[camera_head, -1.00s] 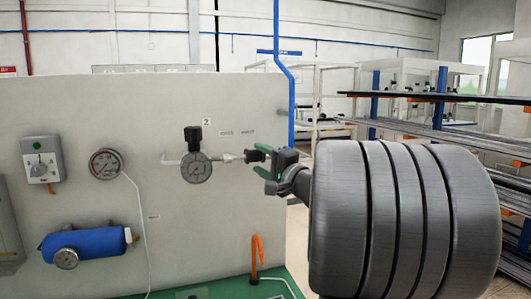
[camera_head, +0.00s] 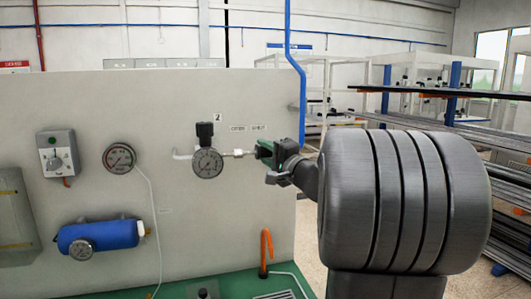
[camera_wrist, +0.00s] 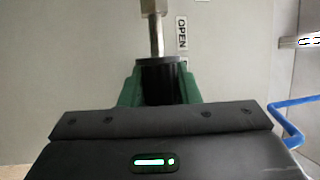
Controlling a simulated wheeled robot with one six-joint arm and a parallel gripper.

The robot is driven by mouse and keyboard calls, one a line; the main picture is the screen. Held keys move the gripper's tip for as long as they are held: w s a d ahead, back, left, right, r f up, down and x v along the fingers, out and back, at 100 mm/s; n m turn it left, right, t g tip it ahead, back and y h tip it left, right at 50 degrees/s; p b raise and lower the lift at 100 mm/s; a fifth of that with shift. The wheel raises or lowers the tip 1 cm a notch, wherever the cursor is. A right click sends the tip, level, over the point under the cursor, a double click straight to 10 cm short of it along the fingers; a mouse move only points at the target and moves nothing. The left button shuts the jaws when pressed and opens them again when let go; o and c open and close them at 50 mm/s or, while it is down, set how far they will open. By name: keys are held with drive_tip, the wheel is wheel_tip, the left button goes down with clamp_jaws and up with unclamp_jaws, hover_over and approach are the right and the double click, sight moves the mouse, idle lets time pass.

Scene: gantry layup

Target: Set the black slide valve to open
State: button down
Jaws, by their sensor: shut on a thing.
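The black slide valve (camera_wrist: 160,78) shows in the wrist view as a black cylinder between my green fingers, with a metal stem running up to a brass-coloured fitting. My gripper (camera_head: 266,151) is shut on it, at the right end of the pipe line on the grey panel. In the head view my gripper hides most of the valve. A label reading OPEN (camera_wrist: 182,32) is on the panel beside the stem in the wrist view. Two small labels also show above the pipe in the head view, too small to read surely.
A round gauge (camera_head: 207,163) with a black knob sits on the line left of my gripper. Another gauge (camera_head: 119,157), a switch box (camera_head: 58,153) and a blue cylinder (camera_head: 100,235) are further left. An orange hook-shaped thing (camera_head: 266,252) stands below. A blue pipe (camera_head: 301,80) runs beside the panel's right edge.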

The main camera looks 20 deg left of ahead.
sight(254, 153)
drive_tip(key=s+a+b, duration=0.2)
drive_tip(key=shift+a+f, duration=0.1)
drive_tip(key=shift+a, duration=0.25)
drive_tip(key=c, duration=1.1)
unclamp_jaws()
drive_tip(key=shift+s+a, duration=0.1)
drive_tip(key=b+v, duration=0.3)
drive_tip(key=v, duration=1)
drive_tip(key=shift+s+d, duration=0.15)
drive_tip(key=shift+d, duration=0.25)
